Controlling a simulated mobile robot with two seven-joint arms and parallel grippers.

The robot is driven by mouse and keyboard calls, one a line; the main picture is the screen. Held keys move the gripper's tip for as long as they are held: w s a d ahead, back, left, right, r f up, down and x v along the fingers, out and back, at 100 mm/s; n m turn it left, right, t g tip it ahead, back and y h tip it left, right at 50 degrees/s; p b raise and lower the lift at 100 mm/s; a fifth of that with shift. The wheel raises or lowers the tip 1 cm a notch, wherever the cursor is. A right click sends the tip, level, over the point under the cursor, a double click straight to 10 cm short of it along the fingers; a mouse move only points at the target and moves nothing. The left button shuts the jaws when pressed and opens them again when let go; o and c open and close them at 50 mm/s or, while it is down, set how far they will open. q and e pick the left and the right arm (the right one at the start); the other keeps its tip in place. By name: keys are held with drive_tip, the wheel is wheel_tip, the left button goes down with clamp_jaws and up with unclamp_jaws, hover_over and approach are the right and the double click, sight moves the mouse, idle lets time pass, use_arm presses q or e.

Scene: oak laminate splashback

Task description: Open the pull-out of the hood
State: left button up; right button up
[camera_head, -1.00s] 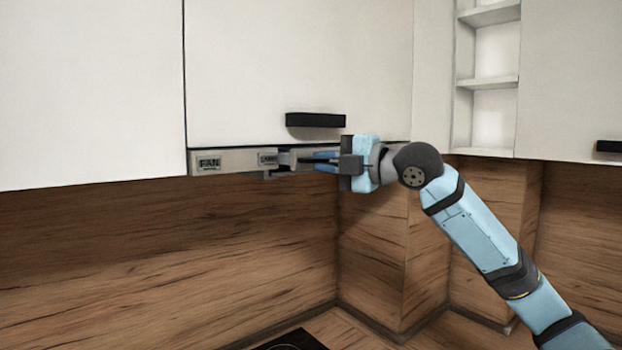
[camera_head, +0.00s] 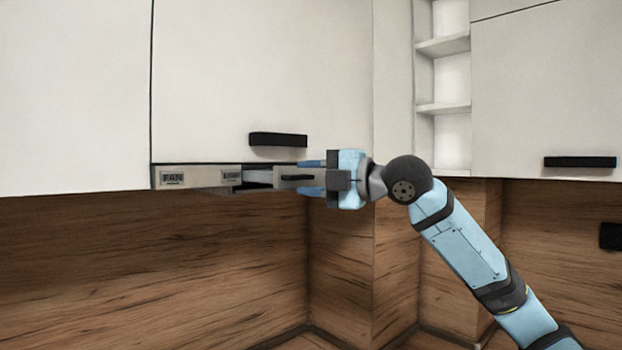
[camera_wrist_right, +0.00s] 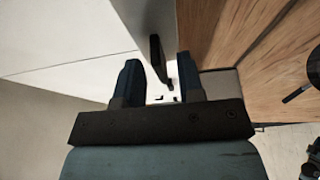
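The hood (camera_head: 200,177) is a slim grey strip under the white upper cabinet, with FAN and LIGHT labels. The pull-out seems to stand somewhat forward of the strip, but how far is unclear. My right gripper (camera_head: 312,177) is open at the right end of the pull-out, one finger above and one below handle level. In the wrist view, a dark bar (camera_wrist_right: 157,58) shows between the open fingers (camera_wrist_right: 158,80); contact cannot be told. My left gripper is not in view.
A black cabinet handle (camera_head: 278,139) is just above the gripper. Open white shelves (camera_head: 443,75) and another cabinet with a black handle (camera_head: 580,162) are at right. The wood splashback (camera_head: 150,250) is below, with free room in front.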

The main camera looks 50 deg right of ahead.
drive_tip(key=shift+s+d, duration=0.1)
drive_tip(key=shift+s, duration=0.2)
drive_tip(key=b+v, duration=0.5)
drive_tip(key=v, duration=0.8)
drive_tip(key=shift+s+r, duration=0.1)
